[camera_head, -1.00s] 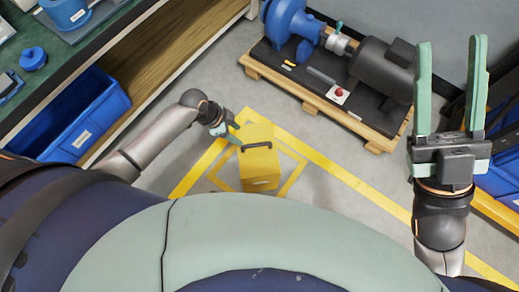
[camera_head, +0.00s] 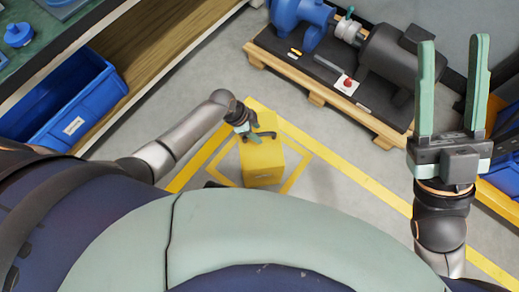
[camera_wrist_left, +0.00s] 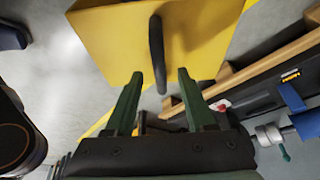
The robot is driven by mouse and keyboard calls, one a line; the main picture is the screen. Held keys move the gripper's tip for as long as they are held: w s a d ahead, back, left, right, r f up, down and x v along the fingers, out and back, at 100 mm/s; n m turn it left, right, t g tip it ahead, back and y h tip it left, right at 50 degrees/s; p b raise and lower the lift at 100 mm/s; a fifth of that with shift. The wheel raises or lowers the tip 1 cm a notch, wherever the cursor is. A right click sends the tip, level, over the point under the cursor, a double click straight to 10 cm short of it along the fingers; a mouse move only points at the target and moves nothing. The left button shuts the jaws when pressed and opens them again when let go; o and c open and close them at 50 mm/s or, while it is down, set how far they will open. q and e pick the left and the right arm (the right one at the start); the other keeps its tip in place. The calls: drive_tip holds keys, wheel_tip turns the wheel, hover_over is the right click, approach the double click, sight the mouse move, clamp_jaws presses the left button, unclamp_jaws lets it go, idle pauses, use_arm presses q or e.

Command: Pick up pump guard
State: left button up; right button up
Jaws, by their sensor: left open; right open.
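The pump guard is a yellow box (camera_head: 262,163) with a dark handle on top, standing on the floor inside a yellow marked square in the head view. In the left wrist view the yellow guard (camera_wrist_left: 205,35) fills the upper middle, and its dark handle (camera_wrist_left: 157,50) runs down between and just beyond the fingertips. My left gripper (camera_head: 256,138) is open at the handle in the head view; in the wrist view its two fingers (camera_wrist_left: 160,78) stand apart on either side of the handle's line. My right gripper (camera_head: 453,45) is open and empty at the right, pointing up.
A blue pump (camera_head: 300,14) and dark motor (camera_head: 390,55) sit on a wooden pallet (camera_head: 310,95) behind the guard. A blue bin (camera_head: 75,110) is on the shelf at left, under a green bench top. Grey floor is free right of the guard.

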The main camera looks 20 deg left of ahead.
use_arm(q)
drive_tip(key=shift+d+f, duration=0.15)
drive_tip(key=shift+f, duration=0.2)
drive_tip(key=shift+c, duration=0.2)
clamp_jaws()
idle(1.0)
drive_tip(key=shift+w+r, duration=0.15)
drive_tip(key=shift+r, duration=0.1)
